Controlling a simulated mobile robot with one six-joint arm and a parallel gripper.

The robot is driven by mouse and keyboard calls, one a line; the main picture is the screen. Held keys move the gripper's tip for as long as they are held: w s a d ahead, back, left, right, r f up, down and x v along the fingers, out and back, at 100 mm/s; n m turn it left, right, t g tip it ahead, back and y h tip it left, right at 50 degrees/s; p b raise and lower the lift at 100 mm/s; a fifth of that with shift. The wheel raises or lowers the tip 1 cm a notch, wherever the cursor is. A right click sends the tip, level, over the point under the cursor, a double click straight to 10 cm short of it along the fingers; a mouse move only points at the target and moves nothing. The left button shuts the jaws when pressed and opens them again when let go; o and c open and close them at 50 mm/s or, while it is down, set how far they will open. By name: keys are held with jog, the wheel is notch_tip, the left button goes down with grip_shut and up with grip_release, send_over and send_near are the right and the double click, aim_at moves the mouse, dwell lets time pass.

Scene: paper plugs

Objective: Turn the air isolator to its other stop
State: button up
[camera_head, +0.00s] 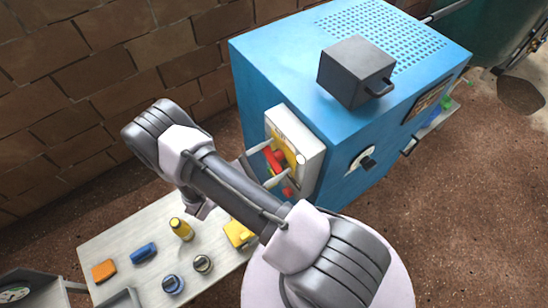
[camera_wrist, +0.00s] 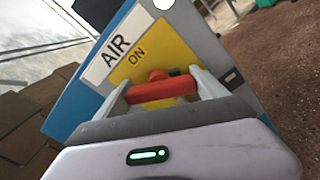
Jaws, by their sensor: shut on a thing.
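The air isolator is a grey box (camera_head: 306,135) on the side of a blue machine, with a yellow plate and a red handle (camera_head: 273,160). In the wrist view, a white "AIR" label (camera_wrist: 114,46) and a yellow plate (camera_wrist: 165,52) marked "ON" show, with the red handle (camera_wrist: 162,89) lying roughly crosswise below them. My gripper (camera_head: 262,162) has its two light fingers on either side of the red handle, shut on it. It also shows in the wrist view (camera_wrist: 163,91). The lower part of the plate is hidden behind my gripper.
The blue machine (camera_head: 262,75) carries a dark box with a handle (camera_head: 355,72) on top and a black rotary knob (camera_head: 367,162) on its side. A pale bench (camera_head: 115,235) below holds a yellow bottle (camera_head: 181,229), a blue item (camera_head: 143,252) and other small things. A brick wall stands behind.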

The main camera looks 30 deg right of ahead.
jog(key=n, duration=0.6)
jog(key=shift+p, duration=0.3)
jog(key=shift+n, duration=0.3)
jog(key=o, duration=1.3)
jog(key=shift+a, duration=0.1)
jog(key=a+p, duration=0.1)
jog(key=a, duration=1.6)
jog(key=shift+s+a, duration=0.15)
jog(key=shift+s, duration=0.15)
